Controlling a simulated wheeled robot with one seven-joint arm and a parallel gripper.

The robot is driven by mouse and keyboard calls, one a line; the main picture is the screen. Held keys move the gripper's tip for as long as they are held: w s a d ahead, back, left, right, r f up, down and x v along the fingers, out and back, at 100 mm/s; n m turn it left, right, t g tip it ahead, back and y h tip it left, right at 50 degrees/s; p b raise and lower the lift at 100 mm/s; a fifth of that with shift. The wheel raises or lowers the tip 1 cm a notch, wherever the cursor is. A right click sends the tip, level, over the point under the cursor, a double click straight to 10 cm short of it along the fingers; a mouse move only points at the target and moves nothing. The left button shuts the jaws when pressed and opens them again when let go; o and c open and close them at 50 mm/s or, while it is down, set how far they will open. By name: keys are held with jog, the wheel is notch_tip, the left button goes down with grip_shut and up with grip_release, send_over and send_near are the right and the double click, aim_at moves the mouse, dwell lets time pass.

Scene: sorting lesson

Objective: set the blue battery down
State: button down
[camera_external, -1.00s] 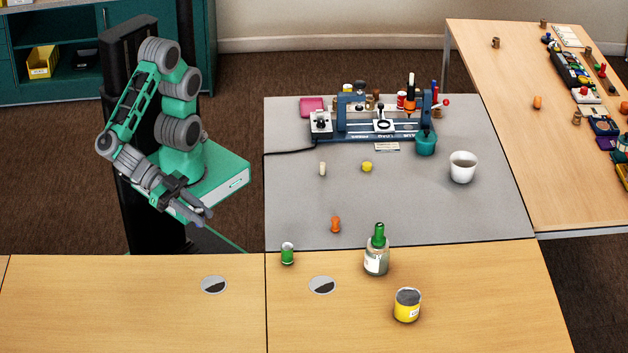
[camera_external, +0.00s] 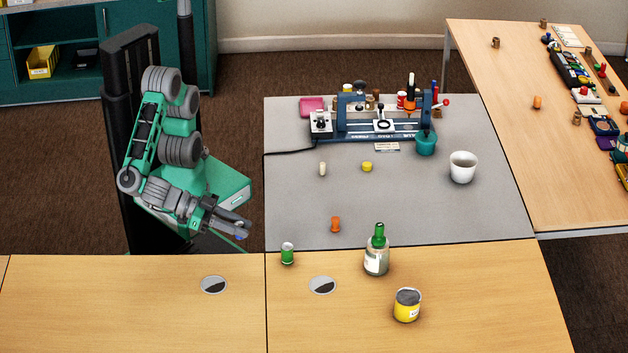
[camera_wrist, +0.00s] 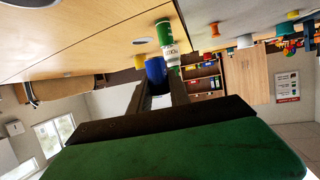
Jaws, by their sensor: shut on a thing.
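My gripper (camera_external: 236,228) is shut on the blue battery, left of the grey mat and above the floor beside the table edge. In the wrist view the blue battery (camera_wrist: 156,70) sits between the fingertips of my gripper (camera_wrist: 160,88). In the external view only a small blue spot shows at the fingertips. A green and white battery (camera_external: 287,254) stands upright on the wooden table; in the wrist view it shows just beyond the blue one (camera_wrist: 164,33). I cannot tell the gap between them.
The grey mat (camera_external: 300,205) holds an orange peg (camera_external: 335,225), a yellow piece (camera_external: 367,167) and a white cup (camera_external: 463,168). A green-capped bottle (camera_external: 376,255) and a yellow tin (camera_external: 407,305) stand on the wooden table (camera_external: 130,310). Its left part is clear apart from a round grommet (camera_external: 214,285).

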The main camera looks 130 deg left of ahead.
send_over(251, 274)
jog(key=f, duration=0.2)
jog(key=f+b, duration=0.1)
jog(key=f, duration=0.2)
jog(key=shift+s+a+f, duration=0.1)
jog(key=shift+s+f, duration=0.1)
jog(key=shift+f, duration=0.1)
jog(key=shift+w+f+b, duration=0.15)
jog(key=shift+f+b, duration=0.15)
jog(key=shift+f, duration=1.4)
jog(key=shift+f, duration=0.1)
jog(key=shift+f, duration=0.15)
jog(key=c, duration=1.2)
grip_release()
